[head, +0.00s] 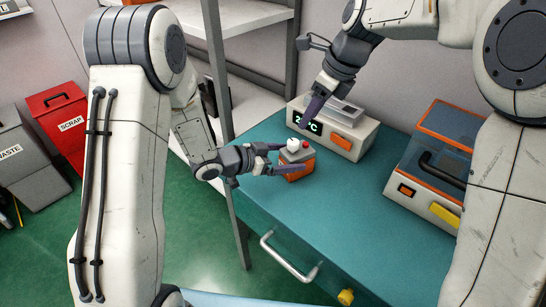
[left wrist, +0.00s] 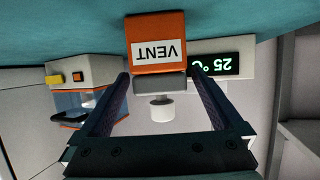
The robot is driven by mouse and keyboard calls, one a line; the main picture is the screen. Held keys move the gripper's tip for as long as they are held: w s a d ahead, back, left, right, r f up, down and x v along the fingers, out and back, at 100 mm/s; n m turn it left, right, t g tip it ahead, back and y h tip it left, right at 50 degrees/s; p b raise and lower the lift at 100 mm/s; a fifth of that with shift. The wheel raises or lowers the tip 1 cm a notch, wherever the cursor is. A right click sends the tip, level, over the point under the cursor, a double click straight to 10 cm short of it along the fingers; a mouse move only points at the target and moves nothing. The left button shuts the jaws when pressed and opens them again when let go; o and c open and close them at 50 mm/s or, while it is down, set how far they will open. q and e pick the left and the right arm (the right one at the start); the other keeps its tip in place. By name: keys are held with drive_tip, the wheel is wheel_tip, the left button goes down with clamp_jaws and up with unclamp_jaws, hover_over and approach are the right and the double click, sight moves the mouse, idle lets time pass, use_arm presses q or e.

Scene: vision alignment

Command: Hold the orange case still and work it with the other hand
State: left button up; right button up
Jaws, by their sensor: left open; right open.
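My right gripper (head: 309,118) is open, pointing down above and behind the case, in front of the display unit. Its fingers overlap in view.
A white unit with a 25 °C display (head: 341,143) stands close behind the case. An orange and white machine with a clear lid (head: 438,150) stands at the right. The front of the bench top (head: 330,220) is clear. A shelf rack (head: 249,18) stands behind left.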

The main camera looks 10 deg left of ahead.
sight(297, 156)
use_arm(q)
drive_tip(key=shift+x, duration=1.85)
